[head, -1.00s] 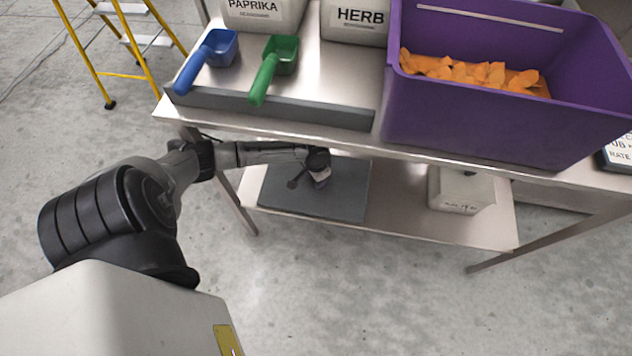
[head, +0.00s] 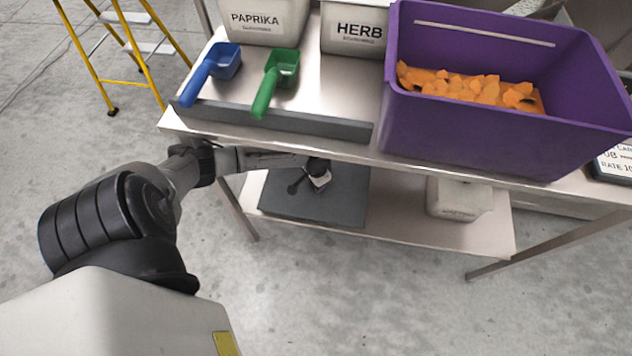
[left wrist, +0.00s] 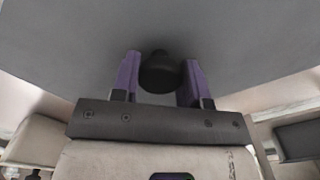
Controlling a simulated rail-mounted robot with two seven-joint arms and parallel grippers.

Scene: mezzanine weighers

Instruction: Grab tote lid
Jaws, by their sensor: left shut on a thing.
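The tote lid is a flat dark grey slab (head: 340,207) on the lower shelf, under the worktop in the head view. It fills the upper part of the left wrist view (left wrist: 225,40). A round black knob (left wrist: 160,74) stands on it. My left gripper (left wrist: 160,80) has its two purple fingers on either side of the knob and is shut on it. In the head view my left arm reaches under the worktop, and the gripper (head: 318,176) is over the lid; its fingertips are hard to make out there. My right gripper is not in view.
The worktop edge (head: 300,142) is close above my left forearm. A purple tote (head: 480,135) with orange pieces, blue (head: 212,72) and green (head: 275,80) scoops, and paprika (head: 262,20) and herb (head: 355,32) bins stand on top. A pale bin (head: 458,198) stands right of the lid.

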